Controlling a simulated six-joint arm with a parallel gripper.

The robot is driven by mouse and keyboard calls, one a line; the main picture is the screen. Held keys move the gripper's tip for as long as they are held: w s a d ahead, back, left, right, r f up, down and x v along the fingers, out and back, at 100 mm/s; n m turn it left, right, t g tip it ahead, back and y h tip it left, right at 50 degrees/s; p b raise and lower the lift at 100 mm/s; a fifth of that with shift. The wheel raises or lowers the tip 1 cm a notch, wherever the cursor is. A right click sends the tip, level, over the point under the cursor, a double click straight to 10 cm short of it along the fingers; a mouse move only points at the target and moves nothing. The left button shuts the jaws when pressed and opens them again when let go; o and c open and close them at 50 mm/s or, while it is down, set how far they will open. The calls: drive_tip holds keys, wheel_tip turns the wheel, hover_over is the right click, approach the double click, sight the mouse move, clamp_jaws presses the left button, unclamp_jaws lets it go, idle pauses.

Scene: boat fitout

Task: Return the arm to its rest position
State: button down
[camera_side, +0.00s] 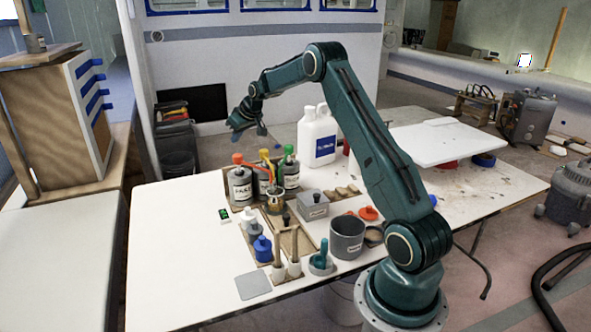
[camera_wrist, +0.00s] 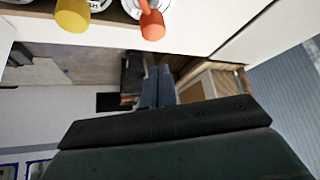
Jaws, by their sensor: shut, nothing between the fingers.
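My green arm reaches up from its base at the right of the table and bends over to the left. My gripper (camera_side: 238,130) hangs in the air above the back part of the white table (camera_side: 175,235), apart from the things on it. In the wrist view, the two fingers (camera_wrist: 158,88) lie close together, with nothing seen between them. The canisters with orange, yellow and green tops stand on the table in front of the gripper in the side view. The orange top (camera_wrist: 152,24) and yellow top (camera_wrist: 72,14) show at the upper edge of the wrist view.
A white jug (camera_side: 317,137) stands behind the canisters. A grey pot (camera_side: 347,238), a grey box (camera_side: 312,205) and several small bottles and brushes crowd the table's middle. A white panel (camera_side: 425,143) lies at the right. The table's left part is mostly clear.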

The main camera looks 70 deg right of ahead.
drive_tip(key=shift+a+r, duration=0.35)
drive_tip(key=s+a+r+n, duration=0.1)
drive_tip(key=s+a+r, duration=0.4)
drive_tip(key=a, duration=0.3)
drive_tip(key=s+a+r+y, duration=0.1)
drive_tip(key=s+a+r, duration=0.3)
drive_tip(key=a+r, duration=0.3)
drive_tip(key=s+a+r+n, duration=0.1)
drive_tip(key=s+a+r, duration=0.35)
drive_tip(key=a, duration=0.55)
drive_tip(key=s+a+f, duration=0.1)
drive_tip(key=s+a, duration=0.3)
drive_tip(key=s, duration=0.4)
drive_tip(key=s+a+f, duration=0.1)
drive_tip(key=s+a, duration=0.2)
drive_tip(key=s, duration=0.6)
drive_tip(key=s+a+f+n+g, duration=0.1)
drive_tip(key=s+a, duration=0.3)
drive_tip(key=s, duration=0.4)
drive_tip(key=shift+s+a+f+y, duration=0.15)
drive_tip(key=shift+a+f+y, duration=0.2)
drive_tip(key=shift+f, duration=0.2)
drive_tip(key=c, duration=2.2)
unclamp_jaws()
